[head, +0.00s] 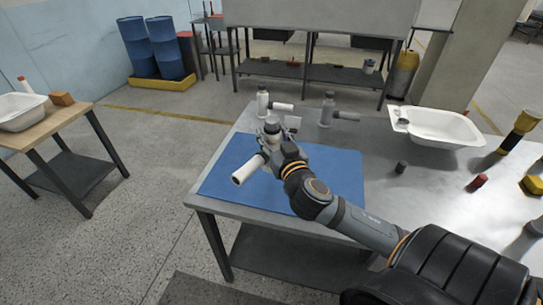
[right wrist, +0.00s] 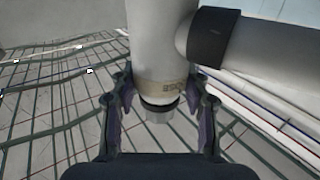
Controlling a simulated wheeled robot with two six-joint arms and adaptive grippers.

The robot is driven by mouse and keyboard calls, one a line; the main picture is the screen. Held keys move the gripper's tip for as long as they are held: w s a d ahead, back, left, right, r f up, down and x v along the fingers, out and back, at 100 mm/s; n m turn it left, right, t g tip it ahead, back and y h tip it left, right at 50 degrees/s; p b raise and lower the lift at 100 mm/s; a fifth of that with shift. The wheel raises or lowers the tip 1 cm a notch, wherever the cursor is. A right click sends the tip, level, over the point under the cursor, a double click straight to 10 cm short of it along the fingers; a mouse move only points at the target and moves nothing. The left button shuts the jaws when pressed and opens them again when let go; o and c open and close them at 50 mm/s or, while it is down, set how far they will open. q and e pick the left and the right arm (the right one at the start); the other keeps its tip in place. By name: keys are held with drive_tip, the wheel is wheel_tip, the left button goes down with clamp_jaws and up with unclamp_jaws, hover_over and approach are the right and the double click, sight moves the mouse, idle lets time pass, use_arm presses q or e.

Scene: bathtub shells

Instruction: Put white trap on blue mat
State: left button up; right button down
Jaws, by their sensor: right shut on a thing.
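My right gripper (head: 279,144) is shut on a white trap (head: 248,169) over the far left part of the blue mat (head: 337,165). The trap's pipe arm points toward the mat's left edge. I cannot tell whether the trap touches the mat. In the right wrist view, the gripper's fingers (right wrist: 160,112) stand on both sides of the white trap's body (right wrist: 157,55), which has a dark ring on its side branch. My arm hides part of the mat. My left gripper is not in view.
Another white trap (head: 263,101) and a grey trap (head: 327,109) stand behind the mat on the metal table. A white tub shell (head: 445,130), a small dark cylinder (head: 400,167) and a red cylinder (head: 477,182) are to the right. A wooden table (head: 62,121) stands at left.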

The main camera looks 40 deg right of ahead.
drive_tip(key=w+d+f+b, duration=0.1)
drive_tip(key=w+d+f, duration=0.4)
drive_tip(key=w+f, duration=0.5)
drive_tip(key=shift+d+f, duration=0.15)
drive_tip(key=shift+f, duration=0.8)
drive_tip(key=shift+f, duration=0.1)
drive_tip(key=c, duration=1.1)
unclamp_jaws()
drive_tip(key=shift+b, duration=0.3)
drive_tip(key=o, duration=0.4)
drive_tip(key=shift+o, duration=0.2)
